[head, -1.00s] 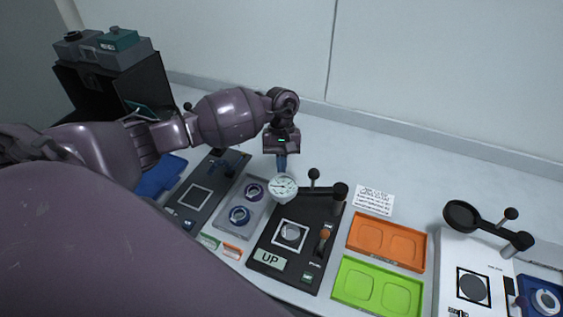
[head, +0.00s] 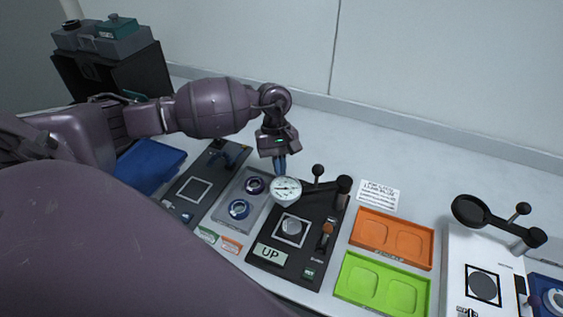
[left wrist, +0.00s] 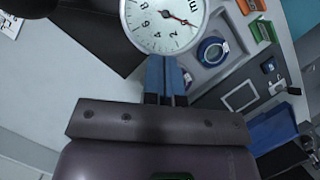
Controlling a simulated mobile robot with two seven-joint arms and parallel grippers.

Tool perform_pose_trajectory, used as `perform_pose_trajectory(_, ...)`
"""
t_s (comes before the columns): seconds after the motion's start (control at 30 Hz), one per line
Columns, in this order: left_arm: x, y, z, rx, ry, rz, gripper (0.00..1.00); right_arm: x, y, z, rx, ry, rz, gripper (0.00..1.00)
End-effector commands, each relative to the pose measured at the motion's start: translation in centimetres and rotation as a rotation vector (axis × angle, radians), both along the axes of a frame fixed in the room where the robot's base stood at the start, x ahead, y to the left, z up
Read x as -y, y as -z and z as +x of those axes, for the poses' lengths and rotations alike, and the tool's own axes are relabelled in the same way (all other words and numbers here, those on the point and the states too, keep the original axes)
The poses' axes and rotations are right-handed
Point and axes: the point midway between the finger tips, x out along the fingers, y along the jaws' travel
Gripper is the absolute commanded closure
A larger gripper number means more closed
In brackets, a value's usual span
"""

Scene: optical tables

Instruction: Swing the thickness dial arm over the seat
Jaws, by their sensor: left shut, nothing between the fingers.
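The thickness dial (head: 286,190) is a round white gauge on a black swing arm pivoting on a post (head: 344,185) at the back right of a black station. A ball knob (head: 318,170) stands up from the arm. The seat (head: 291,228), a grey disc in a white square outline, is in front of the dial and uncovered. My left gripper (head: 280,168) is shut and empty, its blue fingers pointing down just behind the dial, seemingly at its rim. In the left wrist view the fingers (left wrist: 165,78) end at the dial face (left wrist: 163,24). My right gripper is not in view.
Right are an orange tray (head: 381,233) and a green tray (head: 362,275). A white station (head: 465,250) with another swing arm stands farther right. An UP sign (head: 270,255) is at the black station's front.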

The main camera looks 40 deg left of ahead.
Motion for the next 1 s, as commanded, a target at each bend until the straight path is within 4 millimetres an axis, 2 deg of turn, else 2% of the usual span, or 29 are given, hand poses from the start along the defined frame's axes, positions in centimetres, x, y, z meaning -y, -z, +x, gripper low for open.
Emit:
perform_pose_trajectory(0.27,1.6,0.1,-2.6,-0.003,-0.174,0.001,1.0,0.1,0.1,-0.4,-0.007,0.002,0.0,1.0)
perform_pose_trajectory(0.43,2.5,0.1,-3.5,-0.003,-0.179,0.001,1.0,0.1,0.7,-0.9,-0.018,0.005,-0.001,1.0)
perform_pose_trajectory(0.73,3.2,0.1,-4.1,-0.002,-0.179,0.002,1.0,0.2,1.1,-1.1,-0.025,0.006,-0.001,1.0)
perform_pose_trajectory(1.0,3.2,0.1,-4.1,-0.002,-0.178,0.001,1.0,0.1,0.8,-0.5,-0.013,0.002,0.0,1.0)
